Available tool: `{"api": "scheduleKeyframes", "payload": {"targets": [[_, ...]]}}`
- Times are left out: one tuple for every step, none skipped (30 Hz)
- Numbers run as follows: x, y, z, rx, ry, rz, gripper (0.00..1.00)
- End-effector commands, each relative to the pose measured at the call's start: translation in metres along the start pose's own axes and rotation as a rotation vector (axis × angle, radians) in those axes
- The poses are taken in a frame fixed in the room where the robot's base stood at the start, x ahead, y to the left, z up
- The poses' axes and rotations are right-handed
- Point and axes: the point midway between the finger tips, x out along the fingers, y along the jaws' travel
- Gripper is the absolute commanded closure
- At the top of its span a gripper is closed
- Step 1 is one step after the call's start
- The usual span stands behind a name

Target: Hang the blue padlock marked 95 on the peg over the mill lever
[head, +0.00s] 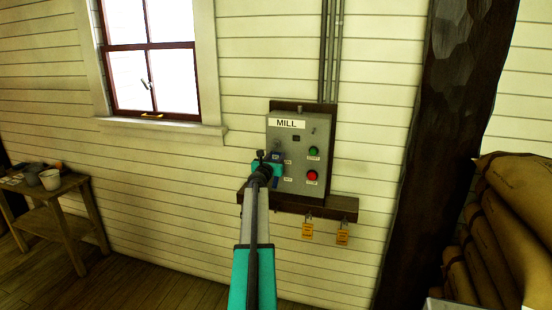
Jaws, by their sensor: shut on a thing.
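A grey control box labelled MILL (300,140) is fixed to the plank wall. My gripper (269,158) is in front of its left side, shut on a small blue thing (277,155) that looks like the blue padlock. Its number is too small to read. Another patch of blue shows just below, beside my wrist; I cannot tell what it is. A small grey knob or peg (313,130) sticks out at the upper right of the box. My arm hides the box's lower left, and I cannot make out the lever clearly.
A green button (313,153) and a red button (311,176) are on the box's right. A dark post (432,150) and stacked sacks (510,220) stand right. A small table (50,195) stands left.

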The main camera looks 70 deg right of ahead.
Motion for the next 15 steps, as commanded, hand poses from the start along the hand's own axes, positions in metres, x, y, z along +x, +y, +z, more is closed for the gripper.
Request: {"api": "scheduleKeyframes", "payload": {"targets": [[0.0000,0.0001,-0.0011,0.000,0.000,0.000,0.85],[0.0000,0.0000,-0.0015,0.000,0.000,0.000,0.85],[0.0000,0.0000,-0.0020,0.000,0.000,0.000,0.85],[0.0000,0.0000,-0.0024,0.000,0.000,0.000,0.85],[0.0000,0.0000,-0.0028,0.000,0.000,0.000,0.85],[-0.0001,0.0000,-0.0033,0.000,0.000,0.000,0.85],[0.0000,0.0000,-0.0037,0.000,0.000,0.000,0.85],[0.0000,0.0000,-0.0041,0.000,0.000,0.000,0.85],[0.0000,0.0000,-0.0046,0.000,0.000,0.000,0.85],[0.0000,0.0000,-0.0050,0.000,0.000,0.000,0.85],[0.0000,0.0000,-0.0054,0.000,0.000,0.000,0.85],[0.0000,0.0000,-0.0059,0.000,0.000,0.000,0.85],[0.0000,0.0000,-0.0063,0.000,0.000,0.000,0.85],[0.0000,0.0000,-0.0067,0.000,0.000,0.000,0.85],[0.0000,0.0000,-0.0072,0.000,0.000,0.000,0.85]]}}
